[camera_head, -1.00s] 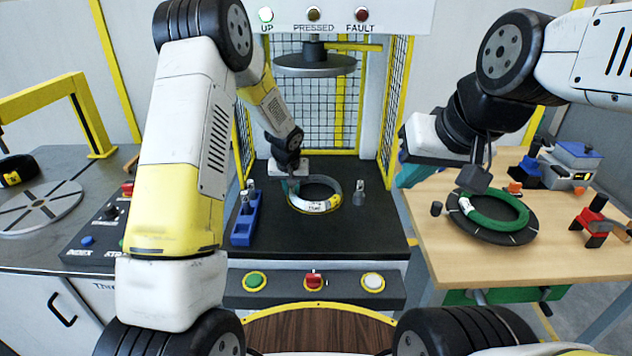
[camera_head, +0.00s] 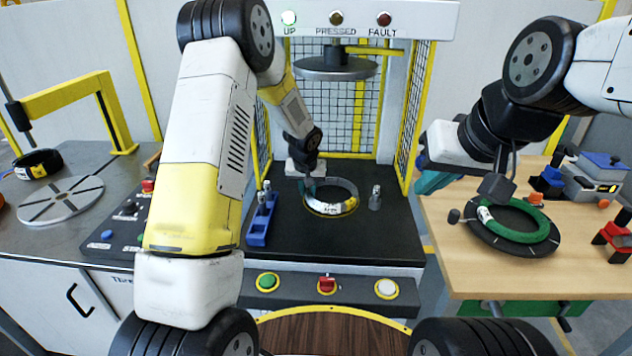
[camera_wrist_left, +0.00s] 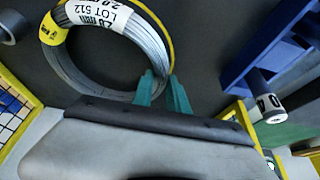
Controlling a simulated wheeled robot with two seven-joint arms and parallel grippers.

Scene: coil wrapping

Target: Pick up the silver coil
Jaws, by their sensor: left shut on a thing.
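The silver coil (camera_head: 341,193) is a ring of grey wire with a white and yellow label, under the press plate in the middle of the head view. In the left wrist view the coil (camera_wrist_left: 95,80) shows its label reading LOT 512. My left gripper (camera_head: 308,187) is at the coil's left far side. Its teal fingers (camera_wrist_left: 163,92) are shut on the coil's rim in the left wrist view. Whether the coil is clear of the dark press bed cannot be told. My right gripper (camera_head: 436,180) is over the wooden table's left edge, with its teal fingers partly hidden.
A round press plate (camera_head: 336,68) hangs above the coil. A blue holder (camera_head: 262,222) stands left of it and a grey post (camera_head: 375,198) right. Yellow-framed mesh guards (camera_head: 413,105) flank the bed. A green coil (camera_head: 520,226) lies on a dark disc on the wooden table (camera_head: 445,262).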

